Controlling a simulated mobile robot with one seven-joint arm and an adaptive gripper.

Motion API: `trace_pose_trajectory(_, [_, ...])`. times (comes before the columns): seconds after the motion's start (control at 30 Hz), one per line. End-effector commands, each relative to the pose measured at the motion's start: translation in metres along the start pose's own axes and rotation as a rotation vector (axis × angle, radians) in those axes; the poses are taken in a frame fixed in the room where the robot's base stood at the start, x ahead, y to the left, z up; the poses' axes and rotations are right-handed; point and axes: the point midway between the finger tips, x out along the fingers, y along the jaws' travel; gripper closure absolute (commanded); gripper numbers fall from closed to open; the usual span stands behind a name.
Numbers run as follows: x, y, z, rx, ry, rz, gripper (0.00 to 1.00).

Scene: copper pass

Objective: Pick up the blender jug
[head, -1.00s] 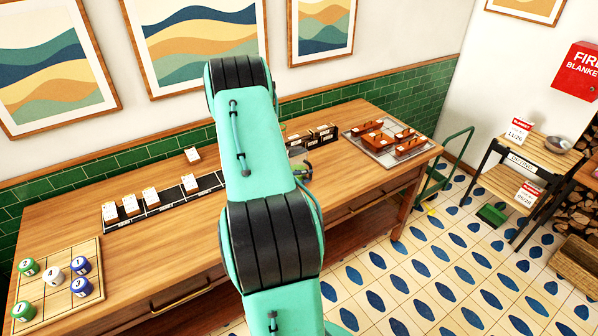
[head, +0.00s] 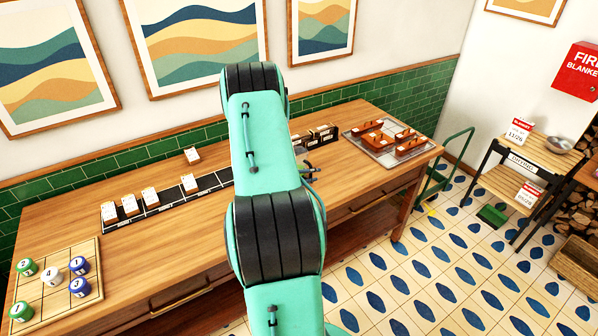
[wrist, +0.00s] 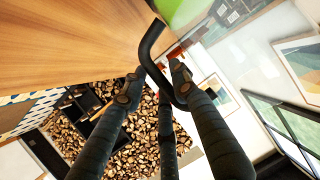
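In the wrist view, a black curved handle (wrist: 150,45), apparently the blender jug's, lies between the fingertips of my gripper (wrist: 158,78). A clear surface (wrist: 232,45) with a green patch shows beyond it at the upper right, possibly the jug body. My fingers look apart on either side of the handle, with little room; I cannot make out firm contact. In the head view, my arm hides the jug and most of my gripper; only a small dark and green part (head: 308,172) shows at the arm's right edge, over the wooden counter (head: 345,185).
A tray (head: 362,150) with brown blocks sits at the counter's right end. A black strip (head: 160,207) with white-topped blocks and a game board (head: 50,297) with numbered pieces lie to the left. A green cart (head: 440,180) and a shelf (head: 545,160) stand beyond the counter.

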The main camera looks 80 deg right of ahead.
Motion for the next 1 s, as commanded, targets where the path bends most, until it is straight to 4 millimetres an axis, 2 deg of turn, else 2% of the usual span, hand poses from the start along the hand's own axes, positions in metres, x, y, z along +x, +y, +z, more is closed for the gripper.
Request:
trace_pose_trajectory(0.37, [-0.0004,-0.0001,0.0001,0.0,0.0,0.0,0.72])
trace_pose_trajectory(0.5, [-0.0004,-0.0001,0.0001,0.0,0.0,0.0,1.0])
trace_pose_trajectory(1.0, [-0.0005,-0.0006,-0.0011,0.001,0.001,-0.001,1.0])
